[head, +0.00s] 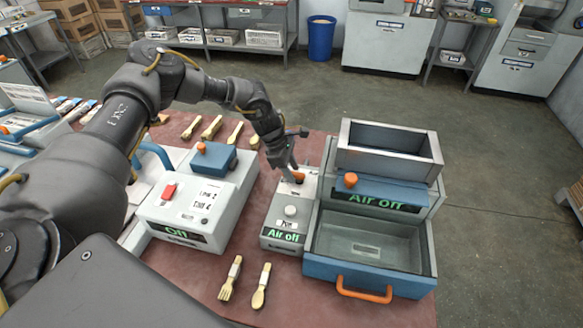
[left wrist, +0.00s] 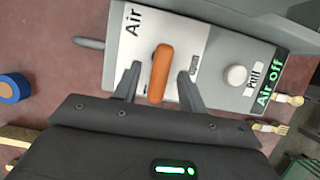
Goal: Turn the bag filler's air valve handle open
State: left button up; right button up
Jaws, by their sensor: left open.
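The air valve handle (left wrist: 160,74) is an orange lever on a grey valve box (left wrist: 208,58) with an "Air" label, a "Pull" label by a round white knob (left wrist: 236,76), and a green "Air off" display. In the left wrist view my left gripper (left wrist: 158,78) is open, with one finger on each side of the handle and gaps between. In the head view the left gripper (head: 287,173) reaches down over the box (head: 283,236), partly covering the orange handle (head: 298,177). My right gripper is not in view.
Right of the valve box stands a blue and grey bag filler (head: 370,262) with an orange knob and "Air off" display. Left is a white machine (head: 193,213) reading "Off".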

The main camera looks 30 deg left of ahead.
pick_arm(q)
jog(key=shift+c, duration=0.3)
grip_shut()
